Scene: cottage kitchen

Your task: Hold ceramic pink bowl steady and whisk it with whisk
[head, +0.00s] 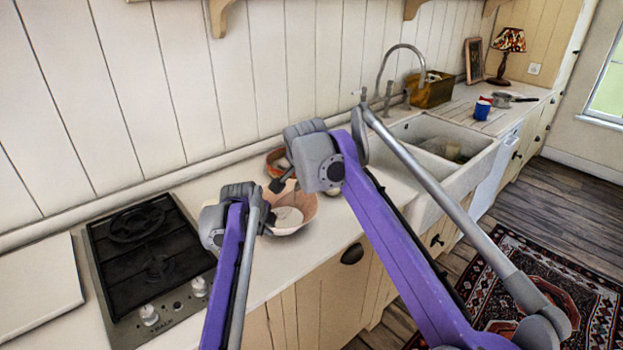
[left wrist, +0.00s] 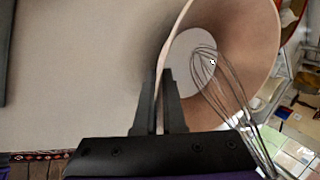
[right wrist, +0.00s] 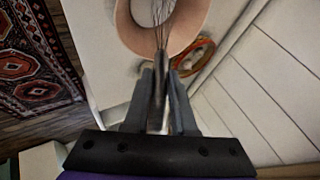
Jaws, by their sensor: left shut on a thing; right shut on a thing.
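The pink bowl (head: 308,204) sits on the counter right of the stove in the head view. My left gripper (left wrist: 166,100) is shut on the near rim of the bowl (left wrist: 258,45), one finger each side of its wall. My right gripper (right wrist: 160,95) is shut on the handle of the wire whisk (right wrist: 158,65). The whisk's wires reach inside the bowl (right wrist: 190,25) in the right wrist view; they also show in the left wrist view (left wrist: 228,85). In the head view, my right arm hides most of the whisk.
A reddish-orange round dish (head: 273,160) stands behind the bowl, close to the wall. A gas stove (head: 150,255) is to the left and a white sink (head: 470,165) to the right. A blue and red cup (head: 483,107) stands beyond the sink.

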